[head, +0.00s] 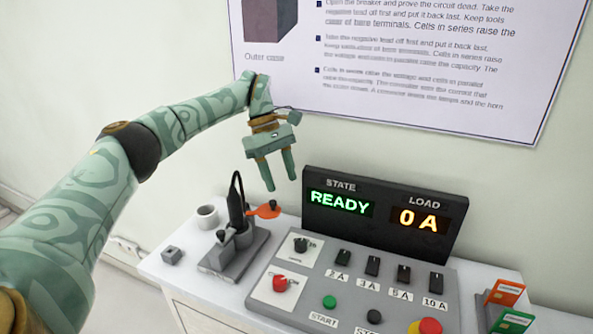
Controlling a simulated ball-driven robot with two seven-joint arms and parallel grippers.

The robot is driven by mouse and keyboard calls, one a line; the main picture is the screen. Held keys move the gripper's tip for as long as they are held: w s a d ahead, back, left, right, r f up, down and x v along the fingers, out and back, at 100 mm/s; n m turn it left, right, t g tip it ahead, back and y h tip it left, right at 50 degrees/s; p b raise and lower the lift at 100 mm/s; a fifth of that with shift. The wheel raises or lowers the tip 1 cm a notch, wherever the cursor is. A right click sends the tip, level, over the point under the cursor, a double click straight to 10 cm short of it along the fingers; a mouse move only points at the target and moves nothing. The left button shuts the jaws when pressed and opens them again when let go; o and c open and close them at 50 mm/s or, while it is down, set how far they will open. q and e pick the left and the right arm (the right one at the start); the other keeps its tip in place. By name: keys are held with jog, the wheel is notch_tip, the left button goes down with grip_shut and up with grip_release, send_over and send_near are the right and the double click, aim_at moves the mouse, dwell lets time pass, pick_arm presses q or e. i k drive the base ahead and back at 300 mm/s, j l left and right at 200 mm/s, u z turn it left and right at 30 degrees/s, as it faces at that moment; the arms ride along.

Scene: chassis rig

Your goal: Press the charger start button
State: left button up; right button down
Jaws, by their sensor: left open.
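The charger start button is a green round button (330,302) on the sloped grey control panel (375,310), with a START label below it. A black display (385,215) behind the panel reads STATE READY and LOAD 0 A. My left gripper (277,172) is open and empty, fingers pointing down. My right gripper is not in view.
The panel also has a black knob (300,244), a red switch (280,283), several black toggles, a black button (374,317) and a red button on yellow (430,327). Left stand a grey lever fixture (235,250) and white cup (207,217). Cards (507,292) stand right.

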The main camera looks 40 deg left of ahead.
aim_at(329, 301)
jog(key=k, duration=1)
